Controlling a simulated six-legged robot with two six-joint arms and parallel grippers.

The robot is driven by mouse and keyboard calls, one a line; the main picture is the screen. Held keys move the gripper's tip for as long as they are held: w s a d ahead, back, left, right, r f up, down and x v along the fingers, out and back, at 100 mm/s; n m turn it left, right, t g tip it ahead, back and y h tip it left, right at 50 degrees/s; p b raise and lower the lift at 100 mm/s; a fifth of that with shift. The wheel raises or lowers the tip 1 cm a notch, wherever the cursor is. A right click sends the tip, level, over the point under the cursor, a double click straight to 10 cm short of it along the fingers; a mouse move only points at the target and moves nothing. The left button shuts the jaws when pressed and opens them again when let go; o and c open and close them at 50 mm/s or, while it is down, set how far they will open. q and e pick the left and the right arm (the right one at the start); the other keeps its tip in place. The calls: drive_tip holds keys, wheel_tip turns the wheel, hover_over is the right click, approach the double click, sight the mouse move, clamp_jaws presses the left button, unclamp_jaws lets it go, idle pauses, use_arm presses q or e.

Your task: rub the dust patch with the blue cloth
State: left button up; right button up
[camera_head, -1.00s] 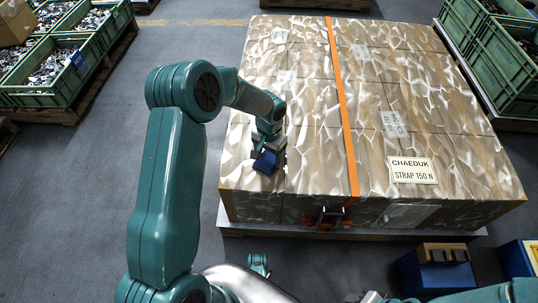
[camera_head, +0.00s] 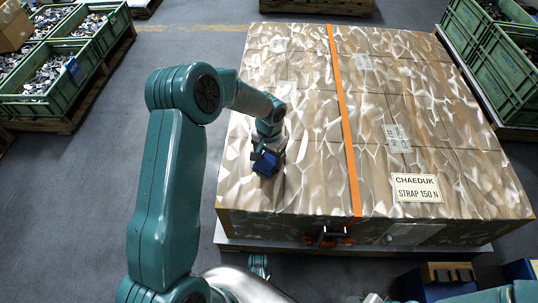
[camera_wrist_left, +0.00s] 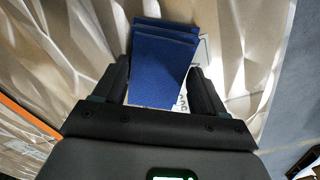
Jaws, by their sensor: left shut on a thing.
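The blue cloth (camera_head: 266,164) is a folded, layered block in my left gripper (camera_head: 269,150), low at the near left part of the wrapped load's top. In the left wrist view the cloth (camera_wrist_left: 160,68) sits between both fingers of the left gripper (camera_wrist_left: 162,88), which is shut on it. A printed label shows partly behind the cloth in that view. I cannot make out a dust patch on the shiny, creased wrapping; it may be hidden under the cloth. I cannot tell whether the cloth touches the surface. My right gripper does not show clearly.
The wrapped load (camera_head: 300,190) stands on a pallet, with an orange strap (camera_head: 345,120) across it and a CHAEDUK sign (camera_head: 417,188) at right. Green crates (camera_head: 55,70) of metal parts stand at upper left, more (camera_head: 505,62) at right. A blue box (camera_head: 440,278) is at lower right.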

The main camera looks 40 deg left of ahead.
use_arm(q)
drive_tip(key=shift+r, duration=0.15)
drive_tip(key=shift+r+p, duration=0.35)
drive_tip(key=shift+r, duration=0.6)
drive_tip(key=shift+s+r, duration=0.1)
drive_tip(key=shift+r, duration=0.15)
drive_tip(key=shift+r+p, duration=0.3)
drive_tip(key=shift+p, duration=0.15)
drive_tip(key=shift+r+p, duration=1.6)
drive_tip(key=shift+r, duration=0.85)
